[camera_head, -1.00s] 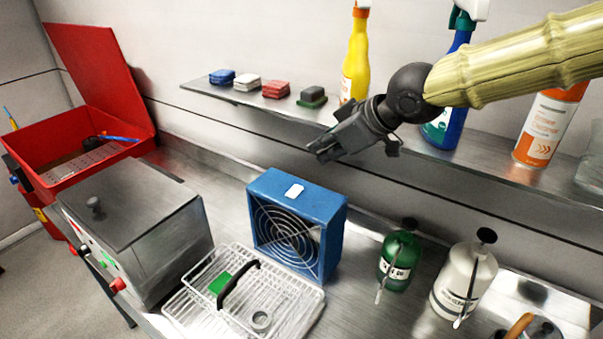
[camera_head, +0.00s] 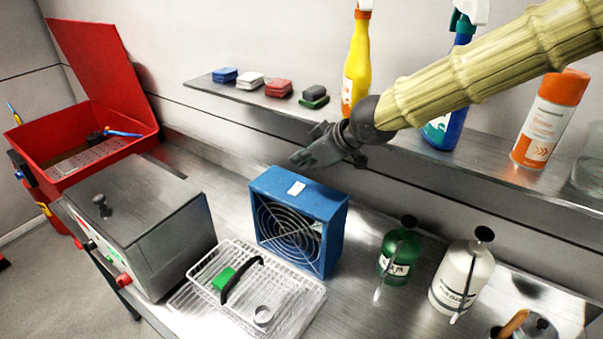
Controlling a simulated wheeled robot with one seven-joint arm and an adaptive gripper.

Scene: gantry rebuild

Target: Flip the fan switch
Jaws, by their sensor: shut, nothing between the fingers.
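The blue box fan (camera_head: 333,235) stands upright on the metal bench, its round grille facing the front left. A small white switch (camera_head: 296,188) sits on its top face. My gripper (camera_head: 296,162) is shut and empty. In the picture its fingertips are just above the back edge of the fan's top, close to the switch. I cannot tell the exact height between them, and contact does not show. The switch is fully in view; its rocker position is too small to tell.
A wire basket (camera_head: 300,312) stands in front of the fan, and a grey metal machine (camera_head: 150,215) to its left. A green bottle (camera_head: 390,268) and a white bottle (camera_head: 470,265) stand right. The wall shelf (camera_head: 480,165) with sponges and bottles runs behind my arm.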

